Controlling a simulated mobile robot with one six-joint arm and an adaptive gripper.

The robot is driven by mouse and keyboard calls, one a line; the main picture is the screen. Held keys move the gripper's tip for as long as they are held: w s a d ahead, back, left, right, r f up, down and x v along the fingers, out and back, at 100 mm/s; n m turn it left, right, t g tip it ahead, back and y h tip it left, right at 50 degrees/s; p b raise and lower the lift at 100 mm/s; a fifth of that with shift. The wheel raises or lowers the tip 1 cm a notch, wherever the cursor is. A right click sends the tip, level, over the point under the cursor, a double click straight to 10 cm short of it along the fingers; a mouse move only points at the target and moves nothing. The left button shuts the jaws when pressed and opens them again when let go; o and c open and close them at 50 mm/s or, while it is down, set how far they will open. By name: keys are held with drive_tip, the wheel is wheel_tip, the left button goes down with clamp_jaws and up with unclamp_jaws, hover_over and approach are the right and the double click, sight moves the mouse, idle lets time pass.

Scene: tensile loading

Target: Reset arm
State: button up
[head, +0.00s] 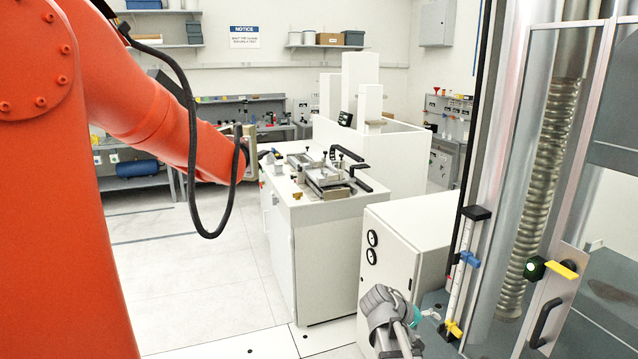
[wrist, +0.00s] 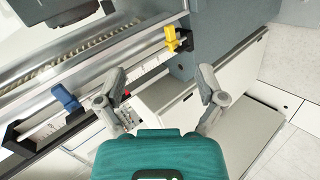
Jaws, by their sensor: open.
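My gripper (wrist: 161,73) shows in the wrist view with its two grey fingers spread apart on a teal body. Nothing is between the fingers. Beyond them is the testing machine's rail, with a yellow clamp (wrist: 177,39) at upper right and a blue clamp (wrist: 66,97) at left. The fingers look apart from both, though the exact gap is hard to judge.
The testing machine's column with its screw (head: 540,180) stands at right, beside a white cabinet (head: 400,250) with gauges. A white bench (head: 320,205) with a metal fixture (head: 325,172) is in the middle. Open floor (head: 200,275) lies left of the bench.

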drive_tip(key=s+a+f+g+y, duration=0.1)
drive_tip(key=s+a+f+y, duration=0.2)
drive_tip(key=s+a+y, duration=0.2)
drive_tip(key=s+a+f+m+g+y, duration=0.1)
drive_tip(key=s+a+f+y, duration=0.3)
drive_tip(key=s+a+y, duration=0.1)
drive_tip(key=shift+s+a+f+g, duration=0.15)
drive_tip(key=shift+s+a+g, duration=0.15)
drive_tip(key=shift+s+a, duration=0.65)
